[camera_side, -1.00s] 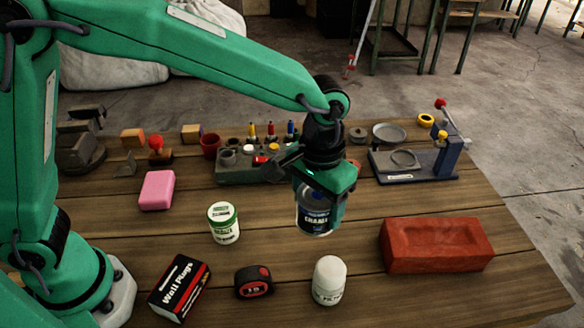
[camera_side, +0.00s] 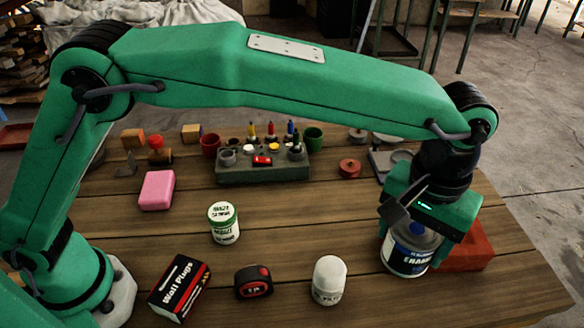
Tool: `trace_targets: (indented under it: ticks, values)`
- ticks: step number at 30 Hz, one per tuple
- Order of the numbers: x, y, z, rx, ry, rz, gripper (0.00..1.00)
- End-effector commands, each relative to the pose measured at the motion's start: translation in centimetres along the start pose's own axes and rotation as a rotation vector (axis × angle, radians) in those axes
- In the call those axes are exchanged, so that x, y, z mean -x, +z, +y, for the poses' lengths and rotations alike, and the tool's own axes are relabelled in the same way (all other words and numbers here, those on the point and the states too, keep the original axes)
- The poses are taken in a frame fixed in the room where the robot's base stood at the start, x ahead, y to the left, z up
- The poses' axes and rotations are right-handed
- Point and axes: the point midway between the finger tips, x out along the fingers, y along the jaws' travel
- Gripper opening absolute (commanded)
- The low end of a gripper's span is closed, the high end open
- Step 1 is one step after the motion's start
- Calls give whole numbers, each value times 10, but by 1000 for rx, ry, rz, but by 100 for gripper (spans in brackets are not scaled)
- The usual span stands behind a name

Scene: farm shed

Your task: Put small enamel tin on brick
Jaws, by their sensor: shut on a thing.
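The small enamel tin (camera_side: 408,256), with a dark blue and white label and a silvery lid, is held at the right of the table. My gripper (camera_side: 420,232) is shut on it from above. The red brick (camera_side: 474,252) lies on the right part of the table, largely hidden behind my gripper and the tin. The tin overlaps the brick's left end in this view; I cannot tell whether they touch or how high the tin is.
A white filter canister (camera_side: 329,281), a tape measure (camera_side: 253,281), a Wall Plugs box (camera_side: 180,287) and a green-lidded tin (camera_side: 223,223) stand in front. A pink block (camera_side: 157,190) and a grey holder (camera_side: 262,168) are further back. Bare wood lies between the green-lidded tin and my gripper.

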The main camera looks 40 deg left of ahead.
Motion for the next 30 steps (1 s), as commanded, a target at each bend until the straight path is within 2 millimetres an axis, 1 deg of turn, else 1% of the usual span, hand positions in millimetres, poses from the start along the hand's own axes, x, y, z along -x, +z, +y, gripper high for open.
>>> trace_targets:
  ticks: [6, 11, 14, 27, 30]
  values:
    - [0, -1, 1, 2, 1, 1, 34]
    - [-6, -12, -3, 3, 1, 1, 34]
    - [-14, -23, -8, 4, 0, 0, 34]
    - [-56, -90, -30, 4, 1, 1, 34]
    - [-63, -101, -33, 2, 1, 1, 34]
